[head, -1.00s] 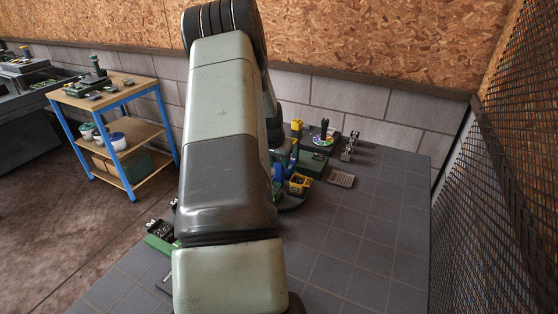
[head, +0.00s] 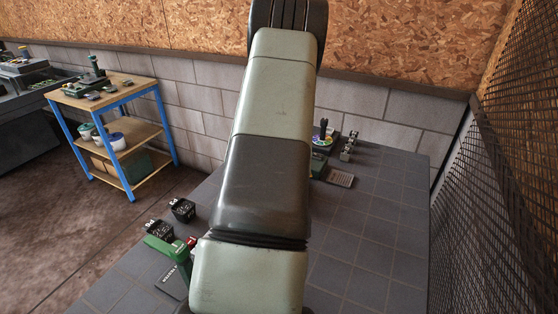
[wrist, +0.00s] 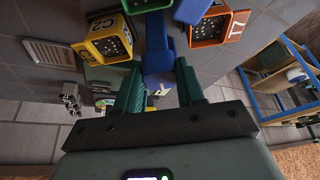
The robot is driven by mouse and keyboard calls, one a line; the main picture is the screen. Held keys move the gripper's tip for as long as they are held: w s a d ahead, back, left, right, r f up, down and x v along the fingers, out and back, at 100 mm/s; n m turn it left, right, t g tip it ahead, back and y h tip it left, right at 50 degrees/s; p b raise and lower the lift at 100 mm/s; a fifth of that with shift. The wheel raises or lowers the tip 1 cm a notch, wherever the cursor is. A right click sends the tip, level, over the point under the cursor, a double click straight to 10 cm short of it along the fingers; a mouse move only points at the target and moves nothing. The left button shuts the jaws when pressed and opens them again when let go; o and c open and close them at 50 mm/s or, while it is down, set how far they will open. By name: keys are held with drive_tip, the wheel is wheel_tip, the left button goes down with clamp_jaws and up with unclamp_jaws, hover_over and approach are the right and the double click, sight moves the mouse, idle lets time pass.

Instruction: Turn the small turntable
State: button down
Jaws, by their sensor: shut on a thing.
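In the wrist view my gripper (wrist: 159,68) has its two green fingers on either side of a blue upright piece (wrist: 157,48) and is shut on it. A yellow bin marked C2 (wrist: 90,47) sits to the left of the blue piece. The turntable's plate cannot be made out in the wrist view. In the head view my arm hides the gripper, the blue piece and these bins.
In the head view a multicoloured disc with a black knob (head: 322,138) stands at the back, near a grey ribbed plate (head: 340,178). The right side of the tabletop (head: 385,225) is clear.

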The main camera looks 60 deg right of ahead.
drive_tip(key=shift+s+d+n+t+y, duration=0.1)
drive_tip(key=shift+n+t+y, duration=0.35)
drive_tip(key=shift+n, duration=1)
drive_tip(key=shift+s+n+t+y, duration=0.1)
drive_tip(key=shift+n+t+y, duration=0.3)
drive_tip(key=shift+n, duration=1.05)
drive_tip(key=shift+d+n+t+y, duration=0.15)
drive_tip(key=shift+n+y, duration=0.35)
drive_tip(key=shift+n, duration=0.7)
drive_tip(key=shift+n+t+y, duration=0.1)
drive_tip(key=shift+n+y, duration=0.35)
drive_tip(key=shift+n, duration=1.25)
drive_tip(key=c, duration=0.7)
unclamp_jaws()
drive_tip(key=v, duration=1)
drive_tip(key=shift+s+d+r, duration=0.1)
drive_tip(key=shift+d+r, duration=0.05)
drive_tip(key=shift+r, duration=0.25)
